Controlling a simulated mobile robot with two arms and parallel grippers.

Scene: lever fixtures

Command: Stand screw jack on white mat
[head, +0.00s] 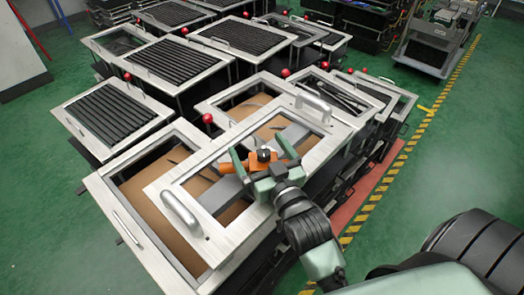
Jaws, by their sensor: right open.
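The screw jack (258,166), orange with a dark top, is near the middle of the head view, over the pale-framed fixture. My right gripper (262,153) is open, with one finger on either side of the jack. I cannot tell whether the fingers touch it. The jack's lower part is partly hidden by the gripper, and what it rests on is unclear. I cannot make out a white mat apart from the pale frames. My left gripper is not in view.
The near pale-framed fixture (222,238) has raised handles (180,212) and open windows. More fixtures with dark slatted tops (175,57) and red knobs (208,118) stand close behind.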

